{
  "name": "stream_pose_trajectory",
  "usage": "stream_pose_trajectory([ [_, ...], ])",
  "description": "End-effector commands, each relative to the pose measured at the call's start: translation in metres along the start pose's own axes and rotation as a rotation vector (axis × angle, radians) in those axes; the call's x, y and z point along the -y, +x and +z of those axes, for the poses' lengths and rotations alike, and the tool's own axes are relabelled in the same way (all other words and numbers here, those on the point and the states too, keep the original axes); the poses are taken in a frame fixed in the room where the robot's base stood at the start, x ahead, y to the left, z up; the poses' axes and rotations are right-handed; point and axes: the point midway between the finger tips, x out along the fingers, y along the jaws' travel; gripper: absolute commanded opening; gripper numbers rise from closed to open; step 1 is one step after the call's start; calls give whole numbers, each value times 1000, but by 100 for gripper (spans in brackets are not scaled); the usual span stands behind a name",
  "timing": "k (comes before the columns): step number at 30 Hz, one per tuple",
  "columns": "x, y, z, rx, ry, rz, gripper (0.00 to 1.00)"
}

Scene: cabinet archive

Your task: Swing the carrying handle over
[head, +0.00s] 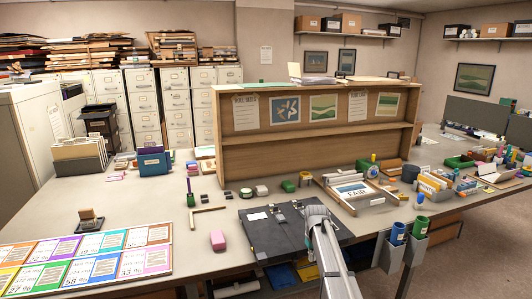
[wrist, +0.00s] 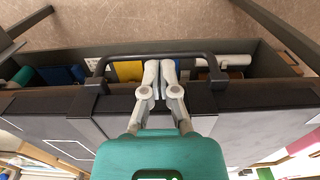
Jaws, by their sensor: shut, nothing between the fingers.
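A dark flat case (head: 285,228) lies on the worktop at its near edge. In the wrist view its dark top (wrist: 250,121) fills the lower middle. The dark carrying handle (wrist: 120,59), a bar between two side brackets, stands out past the case's edge. My gripper (wrist: 160,65) is shut and empty, with its fingers together across the middle of the bar. I cannot tell whether the fingers touch it. In the head view my arm covers the right part of the case and the fingertips cannot be made out.
Below the edge, an open compartment holds blue (wrist: 60,75) and yellow (wrist: 129,71) items. Coloured cards (head: 90,258) lie left, with a pink block (head: 218,240) nearer the case. A wooden shelf unit (head: 310,140) stands behind. Cups (head: 398,233) hang at the right edge.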

Motion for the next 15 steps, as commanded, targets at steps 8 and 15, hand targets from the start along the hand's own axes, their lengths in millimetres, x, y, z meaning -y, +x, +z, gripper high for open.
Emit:
stream_pose_trajectory([
  [8, 0, -6, 3, 0, 0, 0, 0],
  [15, 0, -11, 5, 0, 0, 0, 0],
])
